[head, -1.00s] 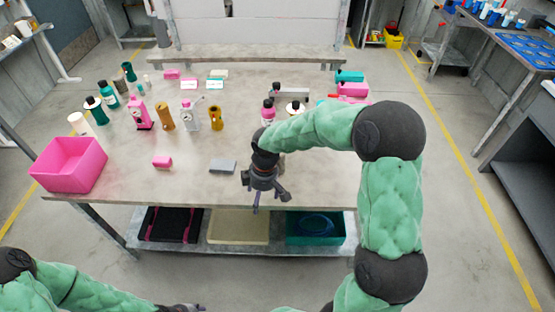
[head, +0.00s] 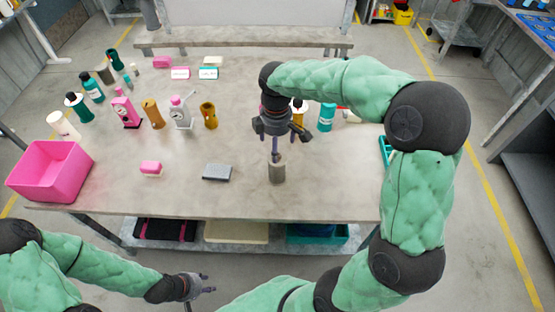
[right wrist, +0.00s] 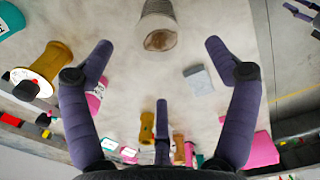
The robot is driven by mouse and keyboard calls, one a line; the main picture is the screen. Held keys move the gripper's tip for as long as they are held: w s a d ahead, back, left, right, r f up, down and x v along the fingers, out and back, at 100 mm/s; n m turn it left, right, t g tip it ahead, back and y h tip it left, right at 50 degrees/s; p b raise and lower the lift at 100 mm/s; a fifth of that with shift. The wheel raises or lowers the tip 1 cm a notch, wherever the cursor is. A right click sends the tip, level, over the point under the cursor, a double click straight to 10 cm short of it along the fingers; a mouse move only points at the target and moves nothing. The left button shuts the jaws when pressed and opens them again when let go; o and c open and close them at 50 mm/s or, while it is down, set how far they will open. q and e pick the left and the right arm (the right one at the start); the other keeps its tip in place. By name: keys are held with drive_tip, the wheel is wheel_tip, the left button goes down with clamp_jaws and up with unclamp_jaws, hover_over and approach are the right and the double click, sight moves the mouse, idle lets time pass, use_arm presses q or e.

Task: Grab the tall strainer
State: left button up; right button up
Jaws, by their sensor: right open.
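A grey upright cylinder (head: 277,169), likely the tall strainer, stands near the table's front edge. In the right wrist view its mesh-like top opening (right wrist: 160,40) faces the camera, beyond the fingertips and between them. My right gripper (head: 275,150) is above it, fingers spread and empty. In the right wrist view the right gripper (right wrist: 160,75) shows its three purple fingers wide apart. My left gripper (head: 208,283) is low in front of the table, fingers apart and empty.
A grey block (head: 217,172) and a pink block (head: 151,168) lie left of the cylinder. A pink bin (head: 50,172) sits at the left table edge. Several bottles and pump-like items stand farther back. A teal cylinder (head: 327,117) stands right of my right gripper.

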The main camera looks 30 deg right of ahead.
sight(277, 169)
drive_tip(key=f+b, duration=0.1)
drive_tip(key=f, duration=0.3)
drive_tip(key=shift+s+a+f+b, duration=0.1)
drive_tip(key=shift+s+f+b, duration=0.1)
drive_tip(key=shift+f+b, duration=0.15)
drive_tip(key=shift+w+d+f+b, duration=0.15)
drive_tip(key=shift+f+b, duration=0.55)
drive_tip(key=shift+f, duration=0.7)
drive_tip(key=shift+w+d+f+b, duration=0.1)
drive_tip(key=shift+f+b, duration=0.55)
drive_tip(key=shift+f, duration=0.75)
drive_tip(key=shift+c, duration=0.2)
drive_tip(key=c, duration=1.3)
